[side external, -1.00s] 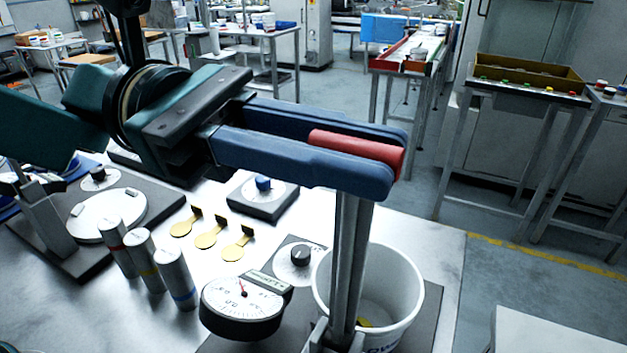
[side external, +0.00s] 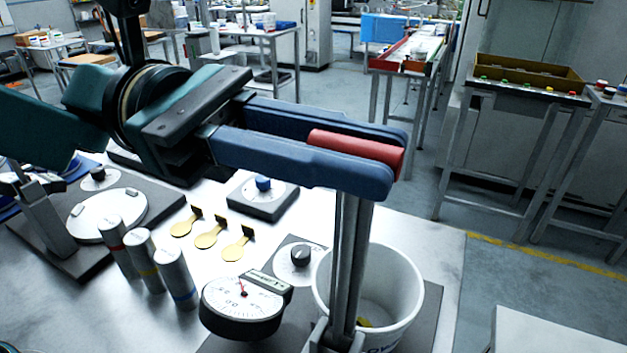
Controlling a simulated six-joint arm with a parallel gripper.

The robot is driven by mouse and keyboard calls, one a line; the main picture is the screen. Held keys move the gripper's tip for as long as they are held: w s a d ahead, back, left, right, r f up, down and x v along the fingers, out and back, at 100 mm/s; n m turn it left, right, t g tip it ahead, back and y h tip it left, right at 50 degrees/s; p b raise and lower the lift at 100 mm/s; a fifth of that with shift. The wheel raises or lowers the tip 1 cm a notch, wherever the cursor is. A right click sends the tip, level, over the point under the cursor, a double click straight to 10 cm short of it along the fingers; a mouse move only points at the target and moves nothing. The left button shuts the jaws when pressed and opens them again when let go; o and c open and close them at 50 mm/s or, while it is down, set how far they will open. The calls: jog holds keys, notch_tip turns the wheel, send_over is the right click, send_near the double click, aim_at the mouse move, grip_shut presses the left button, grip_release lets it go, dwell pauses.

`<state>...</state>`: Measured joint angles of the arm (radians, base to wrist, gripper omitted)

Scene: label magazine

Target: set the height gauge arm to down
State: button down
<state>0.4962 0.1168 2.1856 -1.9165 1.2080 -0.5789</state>
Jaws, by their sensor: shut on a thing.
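The height gauge arm is a grey upright metal lever (side external: 352,265) with a red cylindrical handle (side external: 345,146) across its top. The lever stands nearly vertical, and its foot is at a bracket (side external: 335,338) at the bottom of the picture. My gripper (side external: 350,150) has two long blue fingers, shut on the red handle from both sides. The near finger hides part of the handle and the top of the lever. A round white dial gauge (side external: 243,300) with a red needle sits left of the lever's foot.
A white bucket (side external: 400,285) stands right behind the lever, close to it. Several grey cylinders (side external: 175,275), brass tags (side external: 210,233), a black knob (side external: 300,256) and a blue knob (side external: 263,184) are on the metal table to the left. The table's right edge is near the bucket.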

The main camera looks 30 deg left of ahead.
dwell(0.4)
jog(key=shift+w+n, duration=0.4)
jog(key=shift+w, duration=0.3)
jog(key=w+f+n, duration=0.5)
jog(key=w+n, duration=0.1)
jog(key=w, duration=0.2)
jog(key=w+f+n, duration=0.5)
jog(key=w, duration=0.3)
notch_tip(320, 180, down, 8)
jog(key=w+n, duration=0.2)
jog(key=n, duration=0.3)
jog(key=c, duration=0.8)
grip_release()
jog(key=shift+o, duration=0.2)
